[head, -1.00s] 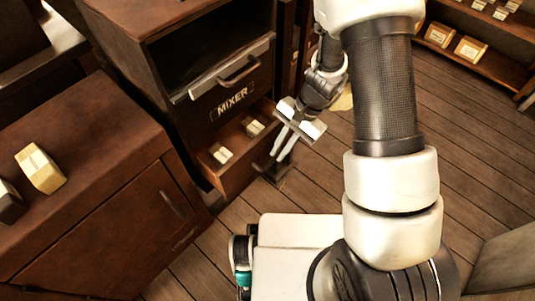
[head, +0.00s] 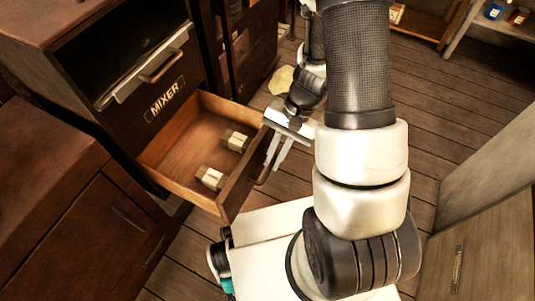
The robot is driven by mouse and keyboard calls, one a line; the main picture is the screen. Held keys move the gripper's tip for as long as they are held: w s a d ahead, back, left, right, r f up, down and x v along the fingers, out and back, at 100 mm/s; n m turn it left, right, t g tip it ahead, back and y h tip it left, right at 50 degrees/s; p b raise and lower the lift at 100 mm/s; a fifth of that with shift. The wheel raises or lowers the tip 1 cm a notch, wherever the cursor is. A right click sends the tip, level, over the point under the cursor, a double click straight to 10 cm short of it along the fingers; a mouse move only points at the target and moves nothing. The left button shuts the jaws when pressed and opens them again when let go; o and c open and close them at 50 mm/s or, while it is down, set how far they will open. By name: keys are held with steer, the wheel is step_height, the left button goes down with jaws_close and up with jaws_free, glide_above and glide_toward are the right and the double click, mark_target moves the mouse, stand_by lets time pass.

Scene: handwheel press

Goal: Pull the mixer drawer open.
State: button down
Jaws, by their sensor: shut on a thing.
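The mixer cabinet (head: 130,110) stands at the left, with a MIXER label (head: 166,98) on its front. Its drawer (head: 185,145) is pulled well out below the label, and its wooden inside is in plain view. Two small pale blocks, one nearer (head: 211,178) and one farther (head: 236,140), lie in it. My gripper (head: 273,163) is at the outer side of the drawer front, shut on the dark drawer handle (head: 263,177). The fingers hide part of the handle.
A metal pull bar (head: 160,65) is on the cabinet above the label. A low brown cabinet (head: 85,225) is at the lower left. A pale cabinet (head: 485,240) stands at the right. Wooden floor (head: 420,100) is clear between.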

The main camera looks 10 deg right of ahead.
steer(key=shift+d, duration=0.1)
steer(key=c, duration=1.8)
jaws_free()
steer(key=p+v, duration=0.5)
steer(key=v, duration=1.2)
steer(key=shift+r, duration=0.2)
